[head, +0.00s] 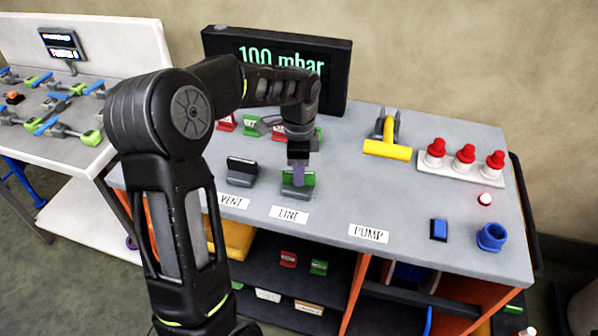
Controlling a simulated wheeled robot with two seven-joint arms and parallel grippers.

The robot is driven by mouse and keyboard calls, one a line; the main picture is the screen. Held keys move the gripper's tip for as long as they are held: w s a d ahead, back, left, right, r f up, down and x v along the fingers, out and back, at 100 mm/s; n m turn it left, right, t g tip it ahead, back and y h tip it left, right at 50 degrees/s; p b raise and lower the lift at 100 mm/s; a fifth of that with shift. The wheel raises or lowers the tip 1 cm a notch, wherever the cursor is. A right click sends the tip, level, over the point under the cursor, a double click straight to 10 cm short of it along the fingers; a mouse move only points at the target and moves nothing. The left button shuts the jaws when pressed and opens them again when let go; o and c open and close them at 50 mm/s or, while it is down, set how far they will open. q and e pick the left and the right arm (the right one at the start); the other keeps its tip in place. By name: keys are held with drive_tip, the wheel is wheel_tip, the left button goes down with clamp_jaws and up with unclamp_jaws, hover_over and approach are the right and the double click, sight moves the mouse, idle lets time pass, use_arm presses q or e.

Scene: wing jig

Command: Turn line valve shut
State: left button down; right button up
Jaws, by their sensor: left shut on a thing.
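The line valve (297,193) stands on the grey bench top just behind the white LINE label (289,215). It has a dark grey base with green showing around its upper part. My left gripper (298,174) points down over it and is shut on its handle. The fingers cover much of the handle, so its exact angle is hard to tell. The vent valve (242,172), a dark block, stands to the left behind the VENT label (234,201). A display (280,62) at the back reads 100 mbar. My right gripper is not in view.
Red and green tags (251,125) stand behind the valves, partly hidden by my arm. A yellow T-handle (388,149), a white rack with red-capped pieces (461,168), a blue switch (438,229) and a blue cup (491,237) are right. Bench space around the PUMP label (368,233) is clear.

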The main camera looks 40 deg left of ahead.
use_arm(q)
drive_tip(key=shift+m, duration=1.4)
drive_tip(key=c, duration=1.4)
unclamp_jaws()
drive_tip(key=shift+c, duration=0.2)
wheel_tip(320, 180, up, 8)
drive_tip(key=shift+f+b, duration=0.1)
drive_tip(key=shift+b, duration=0.3)
